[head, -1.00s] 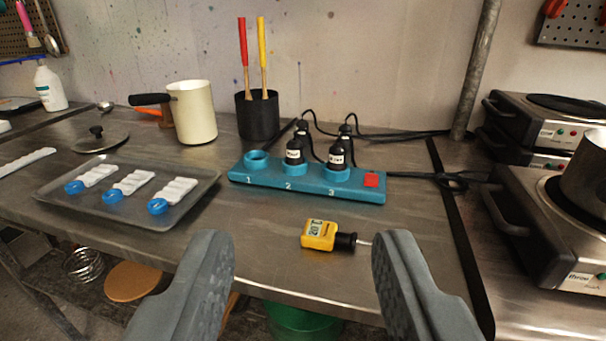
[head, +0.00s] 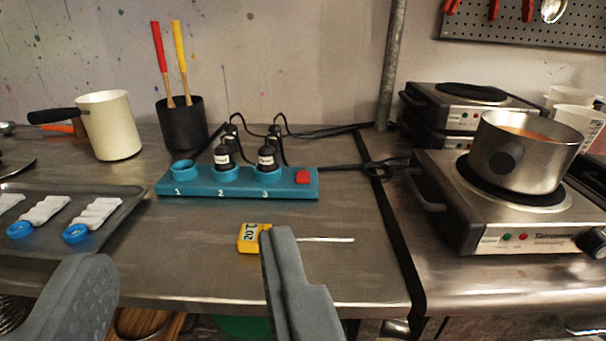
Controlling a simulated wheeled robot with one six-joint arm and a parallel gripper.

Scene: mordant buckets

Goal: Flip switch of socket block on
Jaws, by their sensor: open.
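The teal socket block (head: 240,190) lies on the metal table below the wall. It has sockets numbered 1, 2 and 3. Socket 1 (head: 184,168) is empty, and black plugs stand in socket 2 (head: 225,160) and socket 3 (head: 267,159). The red switch (head: 303,177) is at the block's right end; I cannot tell which way it is set. My gripper (head: 185,250) is open and empty, in front of the block and nearer to me. Its right finger partly covers a yellow thermometer (head: 250,237) with a thin metal probe.
A tray (head: 128,206) with white pieces and blue rings lies at left. A cream pot (head: 110,125) and black holder (head: 181,125) stand behind. At right are stacked hot plates, one bearing a steel pot (head: 520,155). Cables run behind the block.

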